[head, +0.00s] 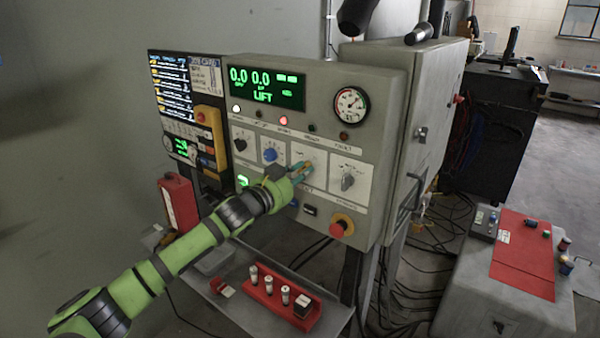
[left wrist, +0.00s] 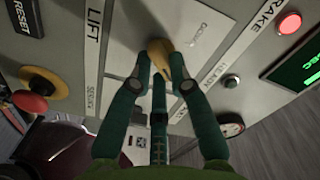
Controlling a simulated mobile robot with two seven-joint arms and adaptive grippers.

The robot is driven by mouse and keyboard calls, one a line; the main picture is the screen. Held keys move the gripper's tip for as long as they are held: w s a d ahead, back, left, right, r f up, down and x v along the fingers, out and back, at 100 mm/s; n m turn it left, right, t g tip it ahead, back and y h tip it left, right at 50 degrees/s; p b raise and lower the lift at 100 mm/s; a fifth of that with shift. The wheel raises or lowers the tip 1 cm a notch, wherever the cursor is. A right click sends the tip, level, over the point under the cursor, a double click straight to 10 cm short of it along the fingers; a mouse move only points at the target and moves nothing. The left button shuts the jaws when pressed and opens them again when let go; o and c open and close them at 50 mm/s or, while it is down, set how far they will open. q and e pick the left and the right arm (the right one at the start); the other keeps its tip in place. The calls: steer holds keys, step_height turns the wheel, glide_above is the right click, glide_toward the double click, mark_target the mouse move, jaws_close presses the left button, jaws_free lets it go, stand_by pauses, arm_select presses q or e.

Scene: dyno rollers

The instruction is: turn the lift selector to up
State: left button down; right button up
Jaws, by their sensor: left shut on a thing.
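The control panel (head: 325,128) faces me, with a row of selector knobs under its lamps. My left gripper (head: 298,173) reaches the third knob from the left and mostly hides it in the head view. In the left wrist view my left gripper (left wrist: 166,62) is shut on a yellow knob (left wrist: 160,50), a fingertip on each side. A LIFT label (left wrist: 94,30) is beside this knob's white plate. The direction the knob points is hard to tell behind the fingers. The green display (head: 264,88) reads 0.0 0.0 and LIFT. My right gripper is not in view.
A black knob (head: 240,144), a blue knob (head: 270,154) and a grey knob (head: 348,181) flank the gripper. A red mushroom button (head: 342,226) and a gauge (head: 351,105) are on the panel. A red tray (head: 262,294) with cylinders is on the shelf below.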

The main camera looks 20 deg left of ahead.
arm_select(q)
steer(key=c, duration=1.1)
jaws_free()
steer(key=shift+c, duration=0.2)
steer(key=shift+s, duration=0.1)
steer(key=v, duration=1.2)
